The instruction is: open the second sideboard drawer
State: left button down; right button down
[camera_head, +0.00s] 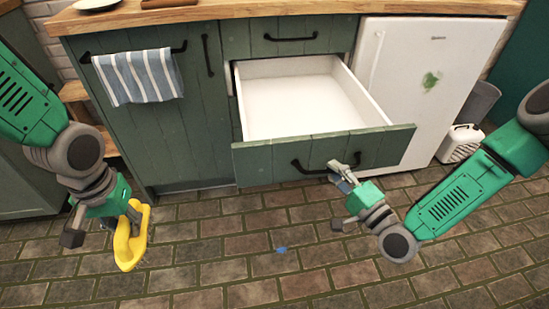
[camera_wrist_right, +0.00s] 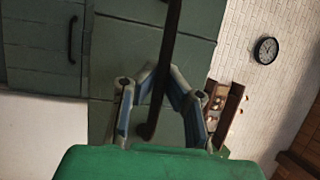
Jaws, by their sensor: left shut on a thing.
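The green sideboard (camera_head: 150,140) has its second drawer (camera_head: 300,98) pulled far out, showing an empty white inside. The top drawer (camera_head: 262,38) above it is shut. The second drawer's dark handle (camera_head: 310,171) is on its front; the handle bar (camera_wrist_right: 168,60) also shows in the right wrist view. My left gripper (camera_head: 128,210) is shut on a yellow brush (camera_head: 133,245), held above the floor left of the drawer.
A striped towel (camera_head: 138,76) hangs on a rail on the left door. A white fridge (camera_head: 425,80) stands right of the drawer, with a small white box (camera_head: 460,144) beside it. A small blue thing (camera_head: 281,249) shows over the brick floor, which is otherwise largely clear.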

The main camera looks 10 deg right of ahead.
jog(key=shift+d+f, duration=0.25)
jog(key=c, duration=1.6)
grip_release()
pick_arm(q)
jog(key=shift+d, duration=0.2)
jog(key=shift+a, duration=0.1)
pick_arm(e)
jog(key=v, duration=1.2)
pick_arm(q)
jog(key=shift+r, duration=0.1)
